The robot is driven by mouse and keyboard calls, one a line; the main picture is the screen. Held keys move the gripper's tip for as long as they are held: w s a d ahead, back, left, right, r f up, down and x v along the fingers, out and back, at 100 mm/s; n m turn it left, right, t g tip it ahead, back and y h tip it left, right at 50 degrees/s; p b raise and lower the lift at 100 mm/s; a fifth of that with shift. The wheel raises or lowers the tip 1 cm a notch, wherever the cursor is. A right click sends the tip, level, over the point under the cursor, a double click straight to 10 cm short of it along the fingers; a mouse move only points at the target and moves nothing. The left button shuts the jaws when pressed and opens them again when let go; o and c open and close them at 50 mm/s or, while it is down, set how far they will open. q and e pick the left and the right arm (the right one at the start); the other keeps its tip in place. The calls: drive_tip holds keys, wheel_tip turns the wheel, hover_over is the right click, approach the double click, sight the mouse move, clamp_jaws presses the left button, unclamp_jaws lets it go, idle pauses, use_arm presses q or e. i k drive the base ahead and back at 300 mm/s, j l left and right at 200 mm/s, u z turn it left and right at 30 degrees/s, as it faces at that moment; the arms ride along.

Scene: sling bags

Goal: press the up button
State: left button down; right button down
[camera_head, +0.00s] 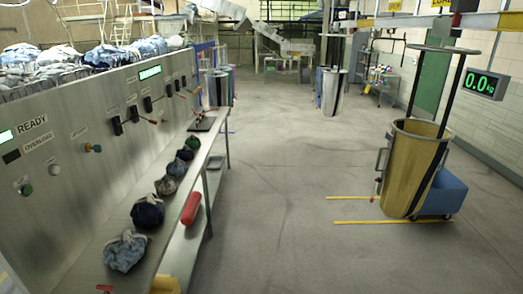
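Low on this end are a green round button (26,190) and a pale round button (54,170), each with a small label above. The labels are too small for me to read surely, so I cannot tell which one is the up button. Neither of my grippers shows in this view.
A yellow bin (408,165) hangs or stands at the right under a scale display (484,84) reading 0.0 kg. The grey floor (270,220) between is clear.

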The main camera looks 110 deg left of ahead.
sight(27, 190)
drive_tip(key=u, duration=5.15)
